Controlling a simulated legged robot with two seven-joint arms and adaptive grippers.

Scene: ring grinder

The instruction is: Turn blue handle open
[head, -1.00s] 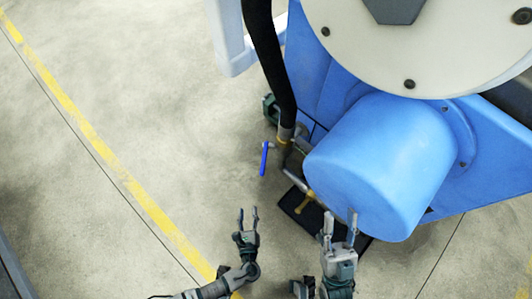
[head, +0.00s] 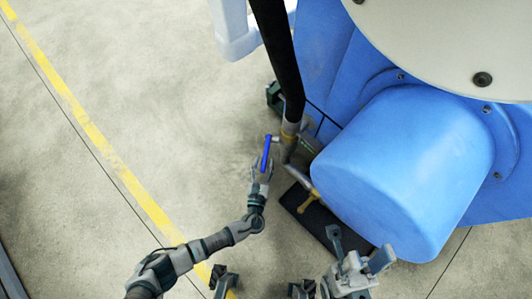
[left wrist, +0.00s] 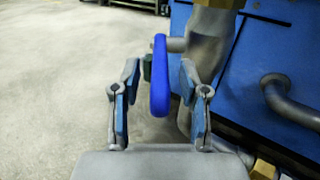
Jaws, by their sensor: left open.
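The blue handle (head: 266,152) is a slim lever beside the pipe valve at the foot of the black hose. In the left wrist view the handle (left wrist: 160,80) stands upright between my left fingers, with a gap on each side. My left gripper (head: 261,172) is open around the handle's lower part; its fingertips also show in the left wrist view (left wrist: 160,80). The handle's top joins a grey pipe stub. My right gripper (head: 358,246) is open and empty at the lower right, near the blue machine housing.
The blue machine (head: 410,165) with its rounded housing fills the right side. A black hose (head: 278,60) runs down to the grey valve pipe (left wrist: 212,45). A brass-coloured fitting (head: 308,202) lies below, over a dark mat (head: 325,222). The floor at left is clear.

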